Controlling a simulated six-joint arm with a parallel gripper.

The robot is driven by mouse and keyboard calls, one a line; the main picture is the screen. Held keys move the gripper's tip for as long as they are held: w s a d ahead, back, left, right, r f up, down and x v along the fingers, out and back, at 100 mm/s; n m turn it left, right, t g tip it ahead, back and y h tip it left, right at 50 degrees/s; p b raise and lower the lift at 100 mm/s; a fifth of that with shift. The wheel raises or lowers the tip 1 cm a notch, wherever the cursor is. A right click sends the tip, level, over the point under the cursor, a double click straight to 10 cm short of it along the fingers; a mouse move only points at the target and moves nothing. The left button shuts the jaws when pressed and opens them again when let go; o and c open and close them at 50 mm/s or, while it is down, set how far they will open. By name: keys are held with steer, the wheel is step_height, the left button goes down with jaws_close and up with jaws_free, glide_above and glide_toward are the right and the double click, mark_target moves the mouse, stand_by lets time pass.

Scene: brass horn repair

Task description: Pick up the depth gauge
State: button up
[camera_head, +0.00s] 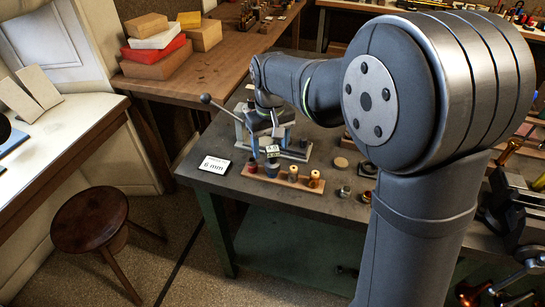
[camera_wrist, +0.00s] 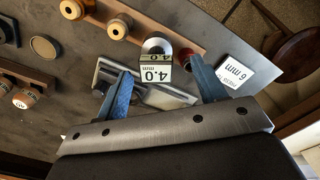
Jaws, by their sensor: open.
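The depth gauge seems to be the grey metal piece with a small pale readout (camera_head: 272,150) in the wooden rack. In the wrist view its readout (camera_wrist: 154,69) reads 4.0 mm, with a round metal top behind it. My gripper (camera_wrist: 159,66) is open, with one blue finger on each side of the readout. I see no finger closed on it, and cannot tell whether either touches. In the head view my gripper (camera_head: 272,128) is small and partly hidden by my wrist, close above the gauge.
The wooden rack (camera_head: 258,178) also holds a red piece (camera_head: 252,167) and wooden-topped pieces (camera_head: 314,179). A white card (camera_head: 214,165) reads 6 mm. A metal fixture with a ball-ended lever (camera_head: 205,98) stands behind. A round disc (camera_head: 341,163) lies to the right.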

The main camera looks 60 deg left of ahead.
mark_target(273, 159)
steer(key=f, duration=0.5)
steer(key=shift+w+d+f, duration=0.15)
steer(key=shift+w+f, duration=0.05)
steer(key=shift+f, duration=0.1)
steer(key=shift+c, duration=0.2)
